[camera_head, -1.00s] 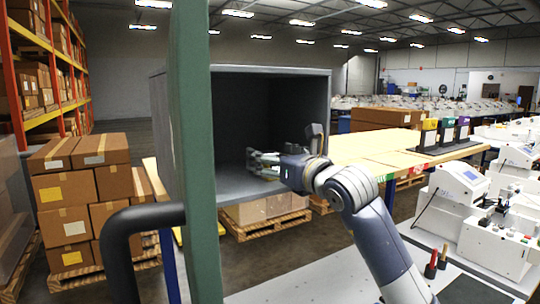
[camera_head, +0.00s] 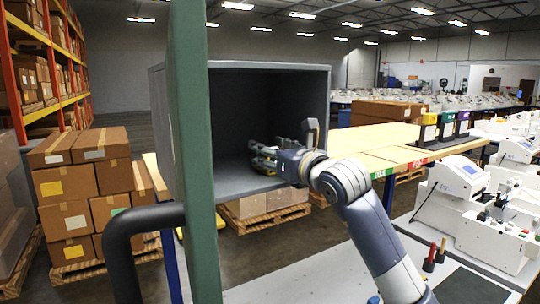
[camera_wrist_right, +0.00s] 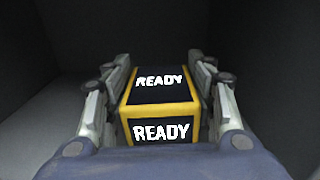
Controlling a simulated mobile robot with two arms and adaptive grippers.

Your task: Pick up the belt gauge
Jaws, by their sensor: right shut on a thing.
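The belt gauge appears to be a black block with yellow edges (camera_wrist_right: 160,108), marked READY on two faces. It fills the space between the fingers of my right gripper (camera_wrist_right: 160,95) in the right wrist view. Both fingers press on its sides, so the gripper is shut on it. In the head view, my right gripper (camera_head: 262,157) reaches into an open grey cabinet (camera_head: 238,190), just above its floor. The block is mostly hidden by the fingers there, with only a little yellow showing. I cannot tell whether it still touches the cabinet floor. My left gripper is not in view.
A green door edge (camera_head: 197,150) with a dark handle (camera_head: 125,235) stands close on the left. A wooden bench (camera_head: 400,155) lies to the right, bearing cardboard boxes and coloured holders (camera_head: 445,125). White machines (camera_head: 455,190) stand at far right. Cartons (camera_head: 68,220) are stacked left.

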